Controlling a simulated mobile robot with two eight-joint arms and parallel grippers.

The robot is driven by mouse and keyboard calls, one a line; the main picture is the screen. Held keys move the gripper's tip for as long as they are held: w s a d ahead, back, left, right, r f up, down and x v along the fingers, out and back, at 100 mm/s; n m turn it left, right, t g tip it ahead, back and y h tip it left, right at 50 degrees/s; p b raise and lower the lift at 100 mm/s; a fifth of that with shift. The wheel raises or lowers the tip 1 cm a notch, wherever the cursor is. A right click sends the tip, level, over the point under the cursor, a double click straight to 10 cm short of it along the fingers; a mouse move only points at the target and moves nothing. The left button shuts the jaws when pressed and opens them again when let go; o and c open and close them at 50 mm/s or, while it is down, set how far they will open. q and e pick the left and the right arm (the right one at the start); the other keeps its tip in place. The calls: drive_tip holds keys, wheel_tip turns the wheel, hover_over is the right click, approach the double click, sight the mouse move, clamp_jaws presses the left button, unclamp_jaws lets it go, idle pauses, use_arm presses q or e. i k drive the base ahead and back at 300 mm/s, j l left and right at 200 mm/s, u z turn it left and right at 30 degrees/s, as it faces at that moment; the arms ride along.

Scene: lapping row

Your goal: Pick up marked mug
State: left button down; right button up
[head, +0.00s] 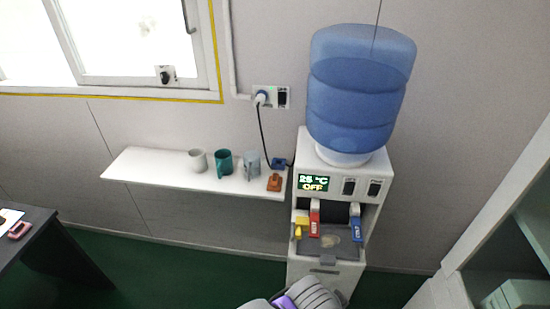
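The left one is a whitish mug (198,162), the middle one a dark teal mug (223,164), and the right one a pale grey-blue mug (252,165). The grey-blue mug seems to have some pattern, but it is too small to tell which mug bears a mark. Neither of my grippers can be made out. Only a grey ribbed part with a purple piece, which seems to be mine, shows at the bottom edge, well below the shelf.
A water dispenser (340,200) with a blue bottle (358,90) stands right of the shelf. Small orange (274,183) and blue (278,164) items lie at the shelf's right end. A dark table (35,235) is at left; shelving is at right. Green floor lies between.

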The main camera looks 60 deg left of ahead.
sight(252, 159)
drive_tip(key=u, duration=2.2)
drive_tip(key=i+u, duration=0.35)
drive_tip(key=i+l+u, duration=0.1)
drive_tip(key=u, duration=0.25)
drive_tip(key=i+l+u, duration=0.2)
drive_tip(key=u, duration=0.2)
